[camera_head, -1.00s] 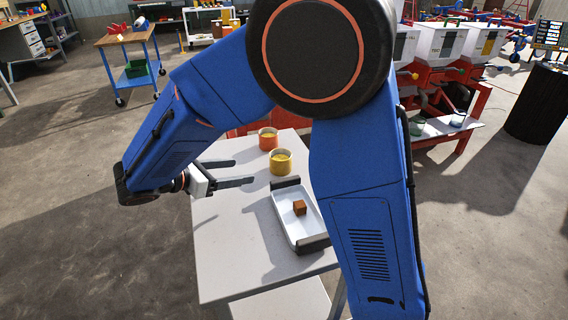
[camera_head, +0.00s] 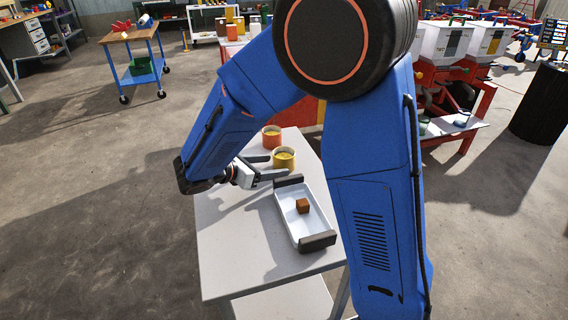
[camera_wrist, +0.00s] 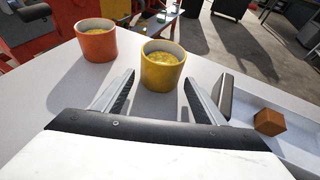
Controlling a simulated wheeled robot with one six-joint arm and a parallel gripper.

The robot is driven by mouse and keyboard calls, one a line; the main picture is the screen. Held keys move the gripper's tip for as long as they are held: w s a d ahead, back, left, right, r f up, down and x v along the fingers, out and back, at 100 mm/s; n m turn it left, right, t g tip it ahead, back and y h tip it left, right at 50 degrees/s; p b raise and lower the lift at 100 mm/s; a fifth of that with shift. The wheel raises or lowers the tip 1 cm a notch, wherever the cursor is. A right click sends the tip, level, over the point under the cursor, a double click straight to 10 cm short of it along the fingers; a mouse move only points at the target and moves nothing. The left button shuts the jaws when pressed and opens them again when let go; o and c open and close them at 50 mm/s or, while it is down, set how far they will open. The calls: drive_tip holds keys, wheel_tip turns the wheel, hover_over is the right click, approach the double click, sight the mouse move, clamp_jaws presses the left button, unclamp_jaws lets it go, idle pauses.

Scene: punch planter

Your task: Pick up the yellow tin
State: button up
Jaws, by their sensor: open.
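The yellow tin (camera_head: 284,159) stands upright on the light grey table (camera_head: 222,240), near its far end. In the wrist view the yellow tin (camera_wrist: 162,68) is straight ahead, just beyond the fingertips and between their lines, with yellow contents inside. My gripper (camera_head: 268,167) is open and empty, low over the table to the left of the tin. In the wrist view my gripper (camera_wrist: 158,84) has its two fingers spread wide, with bare table between them. I cannot tell if a fingertip touches the tin.
An orange tin (camera_head: 271,137) stands close behind the yellow one; it is left of it in the wrist view (camera_wrist: 97,42). A white tray (camera_head: 287,216) with dark end handles holds a brown cube (camera_head: 302,206) nearby. The table's left front part is clear.

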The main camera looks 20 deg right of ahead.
drive_tip(key=x, duration=0.2)
drive_tip(key=shift+d+f, duration=0.15)
drive_tip(key=shift+d, duration=0.15)
drive_tip(key=shift+w, duration=0.1)
drive_tip(key=c, duration=0.9)
drive_tip(key=shift+c, duration=0.2)
wheel_tip(320, 180, up, 10)
